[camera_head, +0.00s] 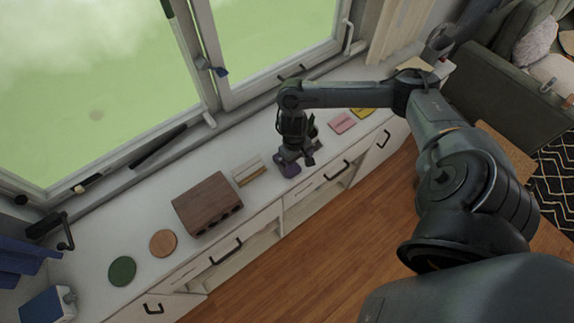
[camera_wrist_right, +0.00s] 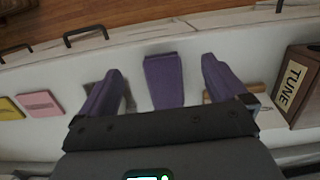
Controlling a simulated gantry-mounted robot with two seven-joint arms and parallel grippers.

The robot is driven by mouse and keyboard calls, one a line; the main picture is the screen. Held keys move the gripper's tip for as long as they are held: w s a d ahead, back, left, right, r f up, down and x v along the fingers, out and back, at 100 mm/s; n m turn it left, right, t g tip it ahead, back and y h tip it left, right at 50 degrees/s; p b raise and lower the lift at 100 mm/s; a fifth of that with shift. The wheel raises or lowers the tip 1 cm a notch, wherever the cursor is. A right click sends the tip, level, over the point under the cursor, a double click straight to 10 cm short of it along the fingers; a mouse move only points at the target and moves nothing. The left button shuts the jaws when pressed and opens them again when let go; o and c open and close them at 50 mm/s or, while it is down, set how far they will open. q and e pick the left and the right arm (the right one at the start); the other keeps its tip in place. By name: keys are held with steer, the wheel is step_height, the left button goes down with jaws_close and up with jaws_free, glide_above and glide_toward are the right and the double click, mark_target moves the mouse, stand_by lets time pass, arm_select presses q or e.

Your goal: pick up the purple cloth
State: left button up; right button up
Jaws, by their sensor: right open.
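The purple cloth (camera_head: 286,166) lies flat on the white cabinet top, partly hidden under my right gripper (camera_head: 296,158) in the head view. In the right wrist view the cloth (camera_wrist_right: 163,80) shows as a folded purple strip between the two fingers. My right gripper (camera_wrist_right: 164,88) is open and points down over the cloth, with a finger on either side and a visible gap to each. The height of the fingertips above the cabinet is hard to tell. My left gripper is in neither view.
A pink cloth (camera_head: 342,122) and a yellow cloth (camera_head: 362,113) lie right of the gripper. A wooden box (camera_head: 208,203) and a cream-and-wood item (camera_head: 249,172) stand left. Brown (camera_head: 163,243) and green (camera_head: 122,270) discs lie further left. The window (camera_head: 110,80) runs behind.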

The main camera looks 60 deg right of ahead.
mark_target(294, 169)
steer(key=shift+t+h, duration=0.3)
steer(key=shift+t, duration=0.4)
steer(key=w, duration=0.1)
steer(key=w+d+r, duration=0.1)
steer(key=w, duration=0.1)
steer(key=w+d+r+b, duration=0.1)
steer(key=shift+w+d+r, duration=0.15)
steer(key=shift+d+r, duration=0.05)
steer(key=shift+r, duration=0.05)
step_height(294, 169, down, 3)
steer(key=shift+f, duration=0.1)
steer(key=shift+w+f, duration=0.15)
steer(key=shift+f, duration=1.45)
steer(key=shift+w+f, duration=0.1)
steer(key=shift+f, duration=1.45)
steer(key=c, duration=1.2)
